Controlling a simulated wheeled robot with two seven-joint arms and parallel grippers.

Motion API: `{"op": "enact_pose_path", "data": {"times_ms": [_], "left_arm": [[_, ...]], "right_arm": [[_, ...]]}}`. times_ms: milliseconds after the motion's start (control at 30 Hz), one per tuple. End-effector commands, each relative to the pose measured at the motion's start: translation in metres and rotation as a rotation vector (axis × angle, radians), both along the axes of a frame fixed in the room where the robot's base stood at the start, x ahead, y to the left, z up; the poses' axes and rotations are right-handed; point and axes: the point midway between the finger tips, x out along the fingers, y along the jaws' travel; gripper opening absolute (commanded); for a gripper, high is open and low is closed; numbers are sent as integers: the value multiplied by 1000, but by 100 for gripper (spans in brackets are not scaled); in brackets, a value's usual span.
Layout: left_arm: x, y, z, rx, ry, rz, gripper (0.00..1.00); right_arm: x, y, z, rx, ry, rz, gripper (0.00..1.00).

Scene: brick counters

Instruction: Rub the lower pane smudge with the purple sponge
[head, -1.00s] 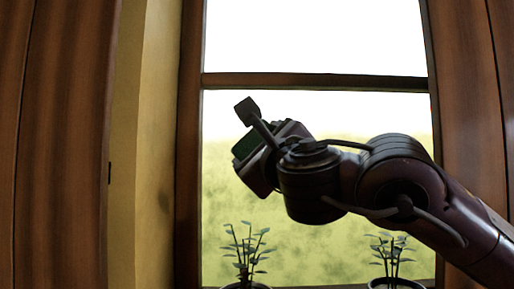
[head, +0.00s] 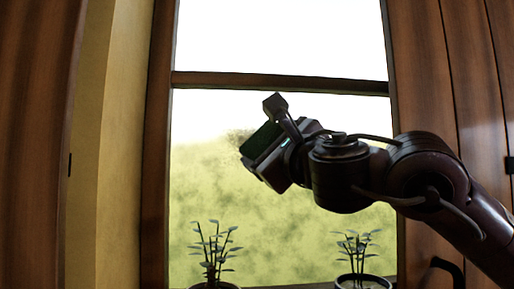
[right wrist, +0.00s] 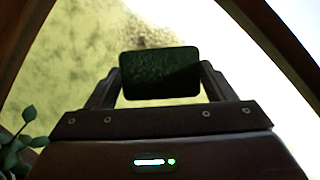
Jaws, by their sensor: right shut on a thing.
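My right gripper (head: 268,146) is shut on the sponge (head: 262,140), which looks dark green to black here rather than purple. In the right wrist view the sponge (right wrist: 160,73) sits between the two fingers. The lower pane (head: 210,150) is in front of me, under the crossbar. A faint dark speckled smudge (head: 232,139) shows on it just left of the sponge; part may be hidden behind the gripper. In the right wrist view the smudge (right wrist: 198,28) lies beyond the sponge's upper edge. I cannot tell whether the sponge touches the glass. My left gripper is out of view.
Two potted plants stand along the window bottom, one at the left (head: 215,250) and one at the right (head: 356,250), below my right arm. A dark crossbar (head: 280,83) separates the upper pane (head: 280,35) from the lower. Wooden panels flank the window.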

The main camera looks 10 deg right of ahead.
Motion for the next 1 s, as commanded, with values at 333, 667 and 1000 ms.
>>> {"op": "enact_pose_path", "data": {"times_ms": [333,667,1000], "left_arm": [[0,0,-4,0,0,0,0],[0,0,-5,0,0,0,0],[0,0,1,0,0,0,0]], "right_arm": [[2,-21,-1,2,1,-3,58],[1,-40,0,0,1,-1,58],[1,-22,1,-1,2,2,58]]}}
